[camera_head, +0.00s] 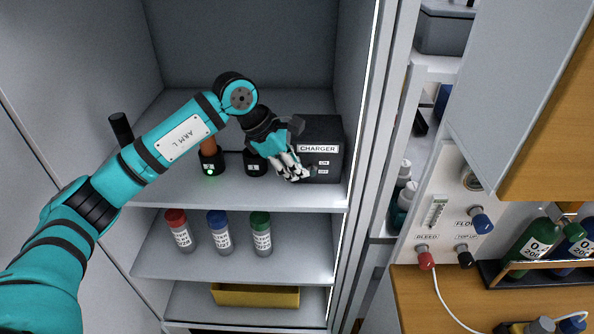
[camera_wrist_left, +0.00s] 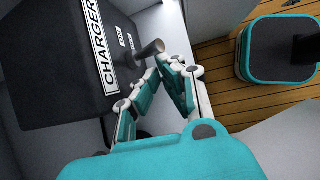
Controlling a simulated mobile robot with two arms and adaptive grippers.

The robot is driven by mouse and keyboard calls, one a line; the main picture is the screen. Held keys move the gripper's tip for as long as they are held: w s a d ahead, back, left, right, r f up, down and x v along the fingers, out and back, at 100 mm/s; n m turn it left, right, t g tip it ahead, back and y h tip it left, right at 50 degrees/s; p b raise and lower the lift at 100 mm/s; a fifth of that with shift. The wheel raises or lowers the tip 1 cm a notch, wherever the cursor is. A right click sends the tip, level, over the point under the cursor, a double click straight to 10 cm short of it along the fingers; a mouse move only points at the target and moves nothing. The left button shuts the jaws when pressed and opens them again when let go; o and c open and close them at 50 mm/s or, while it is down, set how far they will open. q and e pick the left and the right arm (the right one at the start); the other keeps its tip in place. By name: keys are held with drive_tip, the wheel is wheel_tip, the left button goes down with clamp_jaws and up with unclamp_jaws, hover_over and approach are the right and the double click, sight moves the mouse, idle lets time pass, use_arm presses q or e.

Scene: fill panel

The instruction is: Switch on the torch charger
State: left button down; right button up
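The torch charger (camera_head: 322,132) is a black box with a white CHARGER label at the right end of the upper cabinet shelf. Its ON and OFF labels also show on the charger in the left wrist view (camera_wrist_left: 60,75). A short grey switch lever (camera_wrist_left: 150,50) sticks out of its front beside these labels. My left gripper (camera_head: 304,174) is in front of the charger's lower front. In the left wrist view its fingertips (camera_wrist_left: 158,68) meet just below the lever, with nothing visible between them. I cannot tell whether they touch the lever. My right gripper is not in view.
Left of the charger stand a black base (camera_head: 255,168) and an orange torch (camera_head: 210,148) in a holder with a green light. Bottles with red, blue and green caps (camera_head: 219,236) stand one shelf below. The cabinet's right edge (camera_head: 363,130) is close to the charger.

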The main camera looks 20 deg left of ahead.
use_arm(q)
drive_tip(key=v, duration=1.1)
